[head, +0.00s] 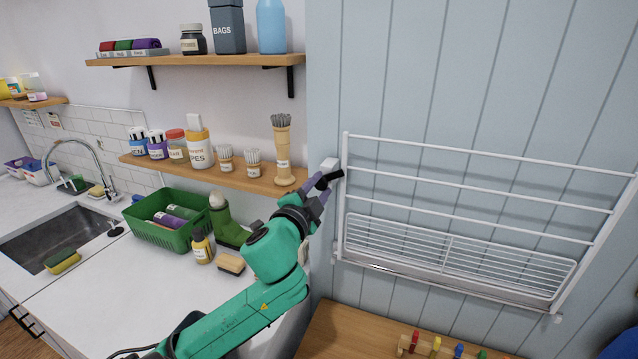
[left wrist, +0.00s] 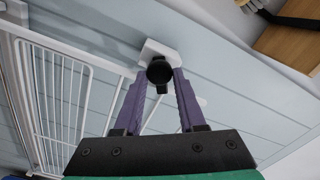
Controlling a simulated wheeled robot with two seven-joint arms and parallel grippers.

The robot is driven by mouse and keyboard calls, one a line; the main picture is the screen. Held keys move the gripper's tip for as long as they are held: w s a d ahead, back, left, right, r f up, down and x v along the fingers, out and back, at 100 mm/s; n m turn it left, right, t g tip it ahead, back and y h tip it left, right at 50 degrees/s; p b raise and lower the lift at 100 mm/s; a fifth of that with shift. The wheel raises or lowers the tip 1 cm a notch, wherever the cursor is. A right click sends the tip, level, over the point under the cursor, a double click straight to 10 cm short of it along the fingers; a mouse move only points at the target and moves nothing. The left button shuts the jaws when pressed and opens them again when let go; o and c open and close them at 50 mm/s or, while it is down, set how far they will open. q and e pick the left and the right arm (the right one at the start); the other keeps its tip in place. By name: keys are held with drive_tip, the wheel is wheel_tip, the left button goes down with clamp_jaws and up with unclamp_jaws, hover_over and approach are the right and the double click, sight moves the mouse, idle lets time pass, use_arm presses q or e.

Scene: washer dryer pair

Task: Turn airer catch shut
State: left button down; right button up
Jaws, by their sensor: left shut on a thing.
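The white wire airer (head: 470,215) is mounted on the blue panelled wall at the right of the head view; part of it also shows at the left of the left wrist view (left wrist: 58,90). Its catch is a black knob (left wrist: 160,72) on a white block (left wrist: 152,50), beside the airer's upper left corner. In the head view the white block (head: 329,166) shows just above the fingers. My left gripper (head: 322,186), with purple fingers, is shut on the black knob, one finger on each side in the left wrist view (left wrist: 158,88). My right gripper is not in view.
A wooden shelf (head: 230,177) with jars and a brush holder (head: 283,150) ends close left of the gripper. Below are a green basket (head: 165,222) and bottles on the white counter. A wooden surface (head: 350,335) with coloured pegs lies under the airer.

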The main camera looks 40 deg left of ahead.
use_arm(q)
drive_tip(key=m+p, duration=0.1)
drive_tip(key=m, duration=0.3)
drive_tip(key=shift+m, duration=0.4)
drive_tip(key=shift+r+m+p, duration=0.1)
drive_tip(key=shift+m+p, duration=0.25)
drive_tip(key=shift+m, duration=0.15)
drive_tip(key=shift+r, duration=0.1)
drive_tip(key=c, duration=0.8)
unclamp_jaws()
drive_tip(key=shift+o, duration=1.4)
drive_tip(key=shift+w+a, duration=0.1)
drive_tip(key=shift+a, duration=0.05)
drive_tip(key=shift+w+a+f, duration=0.1)
drive_tip(key=shift+w+f, duration=0.05)
drive_tip(key=shift+f, duration=0.15)
